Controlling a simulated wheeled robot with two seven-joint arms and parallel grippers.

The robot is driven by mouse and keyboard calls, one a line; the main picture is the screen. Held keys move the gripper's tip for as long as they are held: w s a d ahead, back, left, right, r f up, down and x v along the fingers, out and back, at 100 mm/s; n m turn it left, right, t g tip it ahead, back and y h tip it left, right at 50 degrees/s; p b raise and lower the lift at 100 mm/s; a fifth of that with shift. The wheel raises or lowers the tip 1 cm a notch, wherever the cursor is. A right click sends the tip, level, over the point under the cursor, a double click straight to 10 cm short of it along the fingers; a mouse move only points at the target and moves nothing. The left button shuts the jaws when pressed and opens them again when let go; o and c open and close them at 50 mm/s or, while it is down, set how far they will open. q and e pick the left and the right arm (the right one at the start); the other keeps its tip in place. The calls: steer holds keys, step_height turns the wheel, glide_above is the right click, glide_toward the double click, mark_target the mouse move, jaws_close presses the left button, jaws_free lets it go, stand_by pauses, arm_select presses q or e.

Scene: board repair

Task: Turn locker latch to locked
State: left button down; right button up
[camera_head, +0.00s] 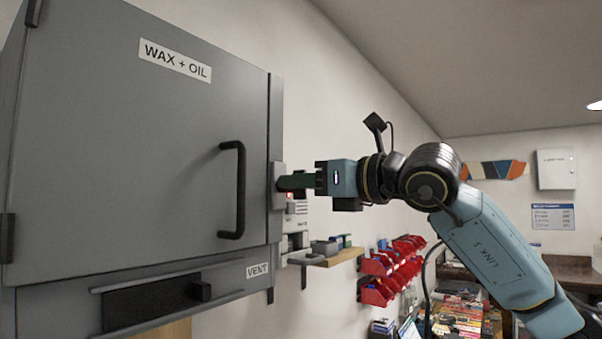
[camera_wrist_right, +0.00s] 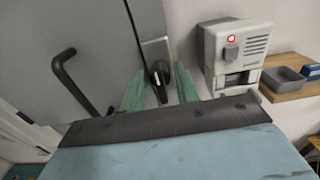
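The grey locker (camera_head: 120,150), labelled WAX + OIL, fills the left of the head view, with its door shut. Its latch plate (camera_head: 277,186) is at the right edge of the door. In the right wrist view the black latch knob (camera_wrist_right: 160,76) has a light mark on it and sits below the grey plate (camera_wrist_right: 155,48). My right gripper (camera_head: 292,182) points at the latch; its green fingers hide the knob in the head view. In the wrist view the fingers (camera_wrist_right: 160,84) are apart, one on each side of the knob, with gaps visible. My left gripper is out of view.
A black door handle (camera_head: 238,190) is left of the latch. A vent (camera_head: 200,290) is below the door. A white wall box with a red light (camera_wrist_right: 235,50) and a wooden shelf (camera_head: 340,257) are close on the right. Red bins (camera_head: 390,275) hang farther back.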

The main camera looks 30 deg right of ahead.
steer(key=shift+w+a, duration=0.1)
steer(key=shift+w, duration=0.1)
steer(key=c, duration=0.7)
steer(key=shift+o, duration=0.2)
